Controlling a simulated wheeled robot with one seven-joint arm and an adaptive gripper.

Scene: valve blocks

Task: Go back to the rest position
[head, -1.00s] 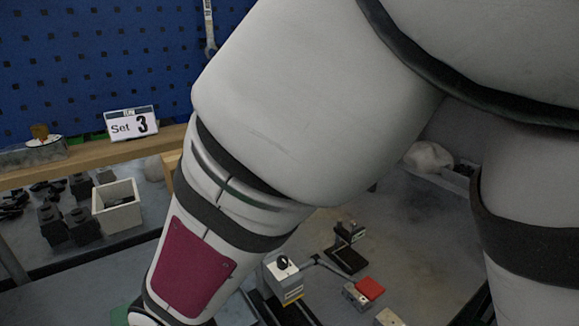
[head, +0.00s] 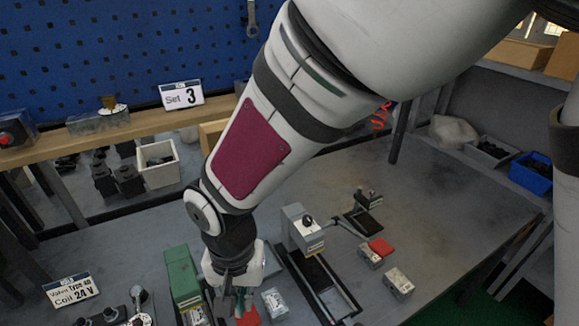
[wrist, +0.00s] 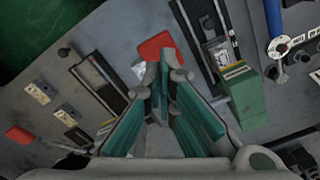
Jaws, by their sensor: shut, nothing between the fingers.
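My gripper (head: 234,300) hangs low over the grey workbench (head: 440,190), at the lower middle of the head view, below the wrist of my arm. In the wrist view my gripper (wrist: 164,78) has its teal-padded fingers drawn together at the tips, with nothing held. A red piece (wrist: 157,46) lies just beyond the fingertips in that view. In the head view a red piece (head: 249,317) shows beside the gripper, partly hidden.
Small blocks (head: 398,282) lie further right. The bench's right side is mostly clear. A shelf with a "Set 3" sign (head: 181,94) runs behind.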

